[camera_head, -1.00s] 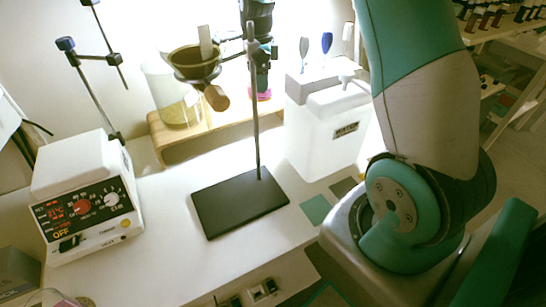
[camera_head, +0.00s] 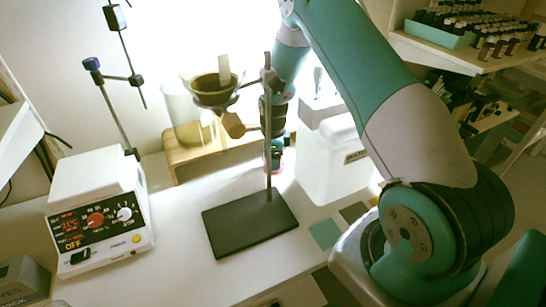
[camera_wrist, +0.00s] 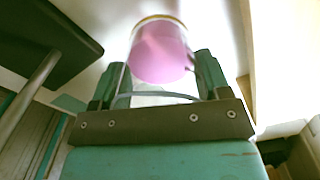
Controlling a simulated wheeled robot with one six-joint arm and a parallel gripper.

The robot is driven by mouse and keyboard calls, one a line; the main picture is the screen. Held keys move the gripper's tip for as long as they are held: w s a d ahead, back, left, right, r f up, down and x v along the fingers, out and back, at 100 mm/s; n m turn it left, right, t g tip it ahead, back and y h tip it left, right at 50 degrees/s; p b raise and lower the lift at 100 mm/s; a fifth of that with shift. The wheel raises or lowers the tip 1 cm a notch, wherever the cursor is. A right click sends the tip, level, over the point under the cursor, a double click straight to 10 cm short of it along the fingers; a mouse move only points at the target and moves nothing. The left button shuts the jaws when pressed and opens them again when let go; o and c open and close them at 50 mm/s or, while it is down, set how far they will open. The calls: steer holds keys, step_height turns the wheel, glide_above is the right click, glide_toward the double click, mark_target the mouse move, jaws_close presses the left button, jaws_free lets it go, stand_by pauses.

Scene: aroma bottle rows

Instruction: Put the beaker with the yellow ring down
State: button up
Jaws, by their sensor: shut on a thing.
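The beaker with the yellow ring (camera_wrist: 160,50) holds pink liquid and shows large in the wrist view, with a yellow band along its far edge. My gripper (camera_wrist: 158,78) is shut on it, one teal finger on each side. In the head view the beaker's pink (camera_head: 277,167) shows just behind the stand rod, by the right end of the wooden shelf. My gripper (camera_head: 274,148) is above it there, partly hidden by the rod. I cannot tell whether the beaker touches the table.
The stand's black base (camera_head: 250,224) is in front, its rod (camera_head: 268,130) close to my gripper. The wooden shelf (camera_head: 176,160) bears a beaker under a funnel (camera_head: 213,93). A white water container (camera_head: 328,165) is at right, a hotplate (camera_head: 97,205) at left.

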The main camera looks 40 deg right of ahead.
steer(key=shift+f, duration=0.4)
steer(key=shift+f, duration=0.15)
steer(key=o, duration=1)
